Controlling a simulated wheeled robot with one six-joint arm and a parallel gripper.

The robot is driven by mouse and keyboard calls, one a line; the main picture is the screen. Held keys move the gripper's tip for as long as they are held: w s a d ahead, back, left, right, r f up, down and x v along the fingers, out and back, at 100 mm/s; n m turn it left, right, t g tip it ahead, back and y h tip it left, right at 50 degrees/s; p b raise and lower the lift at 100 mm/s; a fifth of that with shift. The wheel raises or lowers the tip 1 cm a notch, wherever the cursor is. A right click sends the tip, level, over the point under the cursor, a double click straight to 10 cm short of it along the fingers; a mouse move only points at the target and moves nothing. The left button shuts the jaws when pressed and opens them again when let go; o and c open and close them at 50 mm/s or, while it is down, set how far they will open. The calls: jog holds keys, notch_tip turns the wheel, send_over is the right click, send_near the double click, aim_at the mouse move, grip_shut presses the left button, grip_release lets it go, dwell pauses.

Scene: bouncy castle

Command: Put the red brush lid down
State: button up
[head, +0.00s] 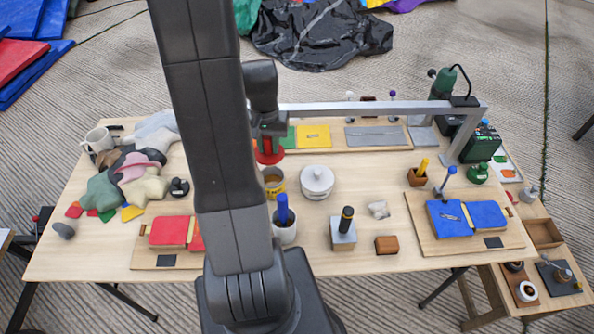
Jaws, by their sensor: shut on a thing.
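The red brush lid (270,156) is a round red cap under my gripper (269,138), which is shut on it. My arm comes down in front of the table and hides part of the scene left of the lid. A small tan pot with a yellowish label (274,186) stands just below the lid in the picture. I cannot tell whether the lid touches the pot or hangs above it.
A white lidded pot (317,181) stands close on the right. A white cup with a blue handle (284,226) and a metal block with a black knob (344,232) stand nearer. A grey metal frame (370,108) spans the back. Bare tabletop (365,180) shows right of the white pot.

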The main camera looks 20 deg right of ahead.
jog(key=shift+a+f+p, duration=0.1)
jog(key=shift+f+p, duration=0.5)
jog(key=shift+f, duration=4.25)
jog(key=shift+f, duration=0.2)
jog(key=o, duration=1)
jog(key=shift+r, duration=0.1)
notch_tip(320, 180, up, 12)
jog(key=shift+r+b, duration=0.15)
jog(key=shift+b, duration=0.65)
